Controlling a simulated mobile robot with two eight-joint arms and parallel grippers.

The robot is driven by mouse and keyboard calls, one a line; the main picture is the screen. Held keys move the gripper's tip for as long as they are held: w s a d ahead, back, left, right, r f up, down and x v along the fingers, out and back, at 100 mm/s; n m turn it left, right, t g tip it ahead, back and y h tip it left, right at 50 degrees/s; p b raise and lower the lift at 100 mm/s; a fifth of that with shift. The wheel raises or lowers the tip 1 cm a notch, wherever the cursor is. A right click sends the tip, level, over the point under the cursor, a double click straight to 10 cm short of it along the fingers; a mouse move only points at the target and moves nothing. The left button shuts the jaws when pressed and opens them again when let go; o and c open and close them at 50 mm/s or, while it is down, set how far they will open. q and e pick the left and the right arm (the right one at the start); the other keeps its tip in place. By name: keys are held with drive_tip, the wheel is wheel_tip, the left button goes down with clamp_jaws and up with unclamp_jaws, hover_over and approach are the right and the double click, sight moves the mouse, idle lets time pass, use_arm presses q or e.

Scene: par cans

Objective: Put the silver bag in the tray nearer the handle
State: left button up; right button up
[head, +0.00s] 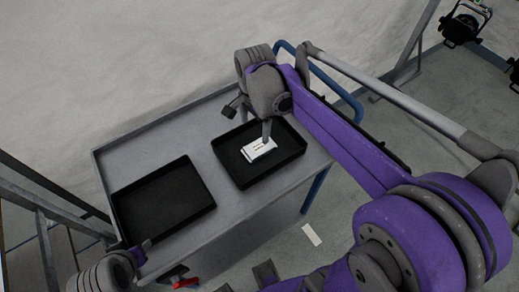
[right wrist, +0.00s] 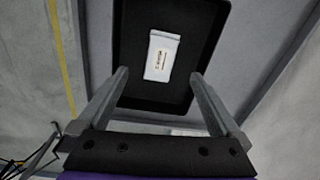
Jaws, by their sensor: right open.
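The silver bag (head: 259,149), pale with a small printed label, lies flat in the black tray (head: 291,152) nearer the blue handle (head: 344,92). It also shows in the right wrist view (right wrist: 162,57), inside the tray (right wrist: 206,20). My right gripper (head: 248,122) is open, with one finger in front of the tray close to the bag. In the right wrist view its fingers (right wrist: 159,76) are spread and empty, with the bag beyond and between them. My left gripper (head: 142,252) is at the lower left by the cart's edge, and its jaws are unclear.
A second black tray (head: 165,205) is empty on the left of the grey cart top (head: 130,150). A stage light (head: 460,27) stands on the floor at the far right. A metal frame (head: 35,185) is at the left. A white strip (head: 312,234) lies on the floor.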

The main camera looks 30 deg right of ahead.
drive_tip(key=s+a+f+n+t, duration=0.2)
drive_tip(key=s+n, duration=0.5)
drive_tip(key=n, duration=0.1)
drive_tip(key=s+a+f+n+t, duration=0.3)
drive_tip(key=s+n, duration=0.4)
drive_tip(key=shift+s+f+n, duration=0.25)
drive_tip(key=shift+f+n, duration=0.1)
drive_tip(key=shift+n, duration=0.05)
